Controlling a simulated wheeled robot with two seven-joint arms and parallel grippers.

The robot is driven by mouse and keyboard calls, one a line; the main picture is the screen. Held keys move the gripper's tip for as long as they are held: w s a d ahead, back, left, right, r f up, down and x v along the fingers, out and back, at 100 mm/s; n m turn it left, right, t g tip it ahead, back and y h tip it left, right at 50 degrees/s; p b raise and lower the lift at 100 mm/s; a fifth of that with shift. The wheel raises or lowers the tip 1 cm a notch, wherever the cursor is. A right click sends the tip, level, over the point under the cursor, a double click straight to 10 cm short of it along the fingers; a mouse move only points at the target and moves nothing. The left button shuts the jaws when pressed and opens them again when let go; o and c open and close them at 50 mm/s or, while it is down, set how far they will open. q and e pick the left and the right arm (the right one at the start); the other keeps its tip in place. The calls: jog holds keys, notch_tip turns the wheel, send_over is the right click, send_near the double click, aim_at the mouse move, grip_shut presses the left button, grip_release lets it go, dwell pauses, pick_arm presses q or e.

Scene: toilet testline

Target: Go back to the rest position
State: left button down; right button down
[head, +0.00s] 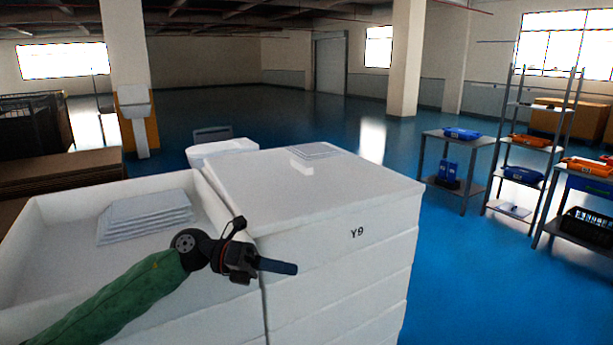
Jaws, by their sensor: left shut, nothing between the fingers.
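My left gripper (278,266) is shut and empty. It is held out in front of the white stacked block marked Y9 (335,290), near its left edge. My left arm reaches in from the lower left, across the front of an open white tray (35,260). A stack of thin white sheets (148,215) lies in that tray, behind the arm. On top of the Y9 block lie a small white piece (301,166) and a thin flat stack (316,150). My right gripper does not show.
A white toilet-like fixture (222,148) stands behind the block. On the right are a grey table (470,140) and metal racks (528,148) with blue and orange bins. Brown boards (60,170) are stacked at the left. The blue floor (250,105) behind is largely clear, with pillars (405,60).

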pick_arm(q)
jog(key=w+a+f+n+t, duration=0.1)
jog(key=w+f+n+t, duration=0.35)
jog(key=n+t, duration=0.55)
jog(key=w+a+f+n+t, duration=0.1)
jog(key=w+f+n+t, duration=0.3)
jog(key=n+t, duration=0.55)
jog(key=s+a+f+n+g+y, duration=0.15)
jog(key=a+f+n+y, duration=0.25)
jog(key=f+n+y, duration=0.6)
jog(key=s+a+f+n+y, duration=0.25)
jog(key=f+n, duration=0.45)
jog(key=f, duration=0.7)
jog(key=s+a+f+n+g+y, duration=0.2)
jog(key=s+f+g, duration=0.1)
jog(key=s+f, duration=0.5)
jog(key=s+a+f+n+g+y, duration=0.1)
jog(key=s+f+n+g+y, duration=0.3)
jog(key=f, duration=0.6)
jog(key=s+f+g+h, duration=0.1)
jog(key=s+f+g, duration=0.2)
jog(key=s, duration=0.8)
jog(key=s+f+g+h, duration=0.2)
jog(key=s+f+g, duration=0.2)
jog(key=s+f, duration=0.4)
jog(key=s+n, duration=0.1)
jog(key=s, duration=0.3)
jog(key=shift+s+d+f, duration=0.15)
jog(key=shift+f, duration=0.05)
